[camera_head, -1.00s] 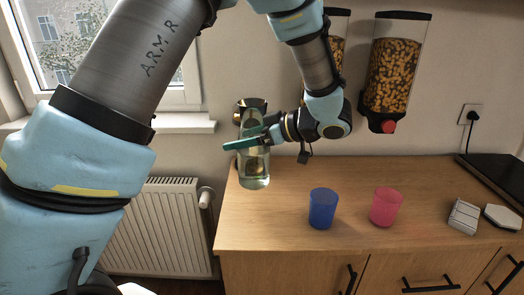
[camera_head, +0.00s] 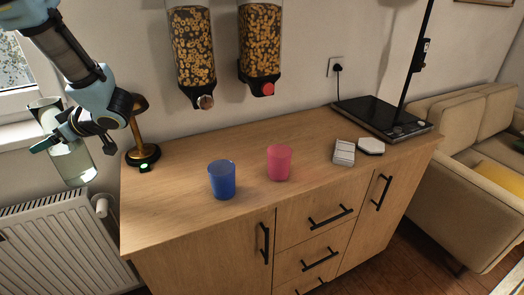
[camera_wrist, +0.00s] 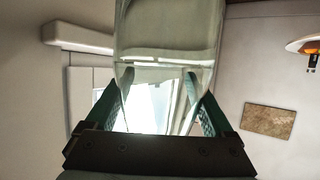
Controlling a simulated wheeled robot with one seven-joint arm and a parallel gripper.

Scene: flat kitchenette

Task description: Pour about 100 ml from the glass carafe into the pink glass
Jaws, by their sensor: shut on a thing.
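My gripper (camera_head: 54,138) is shut on the glass carafe (camera_head: 74,165), which hangs left of the counter, in front of the window and above the radiator in the head view. The carafe is clear, holds some pale liquid and is tilted a little. In the wrist view the carafe (camera_wrist: 168,40) fills the space between the green fingers (camera_wrist: 158,105). The pink glass (camera_head: 279,163) stands upright on the counter, well to the right of my gripper and apart from it. Its inside cannot be made out clearly.
A blue glass (camera_head: 221,180) stands left of the pink one. A brass lamp-like stand (camera_head: 139,130) is at the counter's left end. Two cereal dispensers (camera_head: 192,50) hang above. White blocks (camera_head: 344,152) and a black hob-like slab (camera_head: 382,118) lie right. The wooden counter (camera_head: 300,130) is clear between.

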